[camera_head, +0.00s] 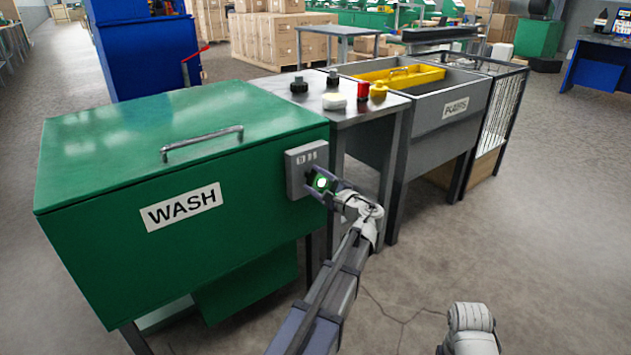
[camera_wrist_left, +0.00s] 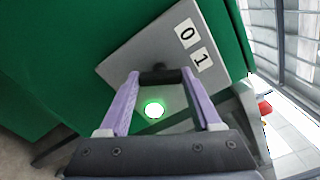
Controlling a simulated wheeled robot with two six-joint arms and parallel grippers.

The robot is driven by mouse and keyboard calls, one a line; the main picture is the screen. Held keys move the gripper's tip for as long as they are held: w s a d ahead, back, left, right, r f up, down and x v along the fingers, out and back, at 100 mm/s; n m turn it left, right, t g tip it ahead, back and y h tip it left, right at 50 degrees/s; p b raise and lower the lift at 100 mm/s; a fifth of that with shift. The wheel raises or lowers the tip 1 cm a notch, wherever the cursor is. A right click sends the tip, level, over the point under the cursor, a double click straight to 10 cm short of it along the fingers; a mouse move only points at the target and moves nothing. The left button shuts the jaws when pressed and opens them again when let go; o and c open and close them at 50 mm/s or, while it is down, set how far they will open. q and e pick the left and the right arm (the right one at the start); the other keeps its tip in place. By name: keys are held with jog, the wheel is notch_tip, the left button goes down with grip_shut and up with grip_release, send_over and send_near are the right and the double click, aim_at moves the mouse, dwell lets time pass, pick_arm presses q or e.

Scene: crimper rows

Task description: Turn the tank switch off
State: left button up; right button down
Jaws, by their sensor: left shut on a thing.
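The tank is a green box with a WASH label (camera_head: 181,207) and a lid with a metal handle (camera_head: 202,143). A grey switch box (camera_head: 294,175) is on its right front corner, with 0 and 1 plates that also show in the left wrist view (camera_wrist_left: 194,46). My left gripper (camera_head: 318,184) is at the switch box. In the left wrist view its purple fingers are shut on a black switch handle (camera_wrist_left: 157,76). A green light (camera_wrist_left: 154,110) glows below the handle. Which plate the handle points to, I cannot tell.
A metal table (camera_head: 345,117) right of the tank holds dark knobs, a white block, a red can and a yellow object. A grey sink (camera_head: 431,123) with a yellow tray (camera_head: 400,75) stands beyond. The floor in front is open.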

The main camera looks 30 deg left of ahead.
pick_arm(q)
jog(key=n, duration=0.5)
jog(key=shift+n, duration=0.3)
jog(key=n, duration=0.6)
jog(key=shift+n, duration=0.3)
dwell(0.4)
jog(key=o, duration=1.4)
jog(key=shift+v, duration=3.95)
